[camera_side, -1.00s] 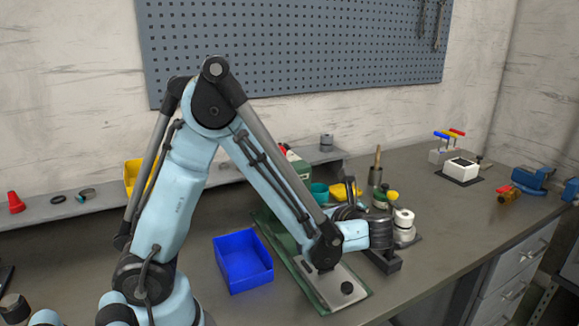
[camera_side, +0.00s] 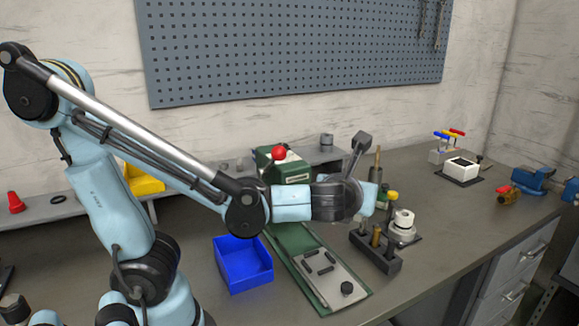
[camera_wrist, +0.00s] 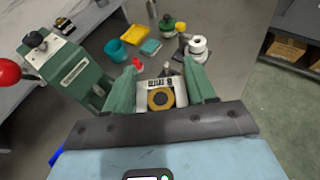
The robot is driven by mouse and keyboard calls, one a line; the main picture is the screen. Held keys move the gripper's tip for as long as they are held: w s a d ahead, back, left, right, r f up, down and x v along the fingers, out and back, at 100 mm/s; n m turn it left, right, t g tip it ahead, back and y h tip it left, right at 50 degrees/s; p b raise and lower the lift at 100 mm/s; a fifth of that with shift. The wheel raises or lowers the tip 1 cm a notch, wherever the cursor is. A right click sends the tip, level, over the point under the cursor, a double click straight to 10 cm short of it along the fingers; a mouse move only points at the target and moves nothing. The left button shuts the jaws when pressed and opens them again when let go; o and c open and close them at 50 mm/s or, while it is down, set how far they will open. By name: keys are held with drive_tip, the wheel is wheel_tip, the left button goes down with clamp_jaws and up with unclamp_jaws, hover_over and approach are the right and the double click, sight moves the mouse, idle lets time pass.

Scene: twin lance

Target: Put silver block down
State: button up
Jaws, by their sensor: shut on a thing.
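In the wrist view, my gripper (camera_wrist: 161,90) has its two green fingers closed on a pale silver block (camera_wrist: 148,88). The block has a brass-coloured ring around a dark centre on its near face and small dark markings above the ring. It sits between the fingers, clear of the bench below. In the side view, my wrist is above the bench, over the far part of the green base plate. The fingers and the block are hidden there behind the wrist.
A green press with a red knob (camera_side: 284,166) stands behind my wrist. A blue bin (camera_side: 243,263), a green base plate (camera_side: 279,240), a dark peg block (camera_side: 375,252) and a white spool-like part (camera_side: 403,220) stand nearby. The bench front right is clear.

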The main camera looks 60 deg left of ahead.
drive_tip(key=shift+s+d+r+m+t+h, duration=0.1)
drive_tip(key=shift+d+r+m+t+h, duration=0.15)
drive_tip(key=shift+d+m+h, duration=0.25)
drive_tip(key=shift+d+r+m+t+h, duration=0.15)
drive_tip(key=shift+d+m+t+h, duration=0.1)
drive_tip(key=shift+d+m+h, duration=0.2)
drive_tip(key=s+a+f+n+g+y, duration=0.3)
drive_tip(key=a+f+n+g+y, duration=0.4)
drive_tip(key=n+g, duration=0.4)
drive_tip(key=shift+s+a+f+n+g, duration=0.2)
drive_tip(key=shift+a+f+n+g, duration=0.35)
drive_tip(key=shift+a, duration=0.8)
drive_tip(key=shift+f, duration=4.85)
drive_tip(key=o, duration=1.2)
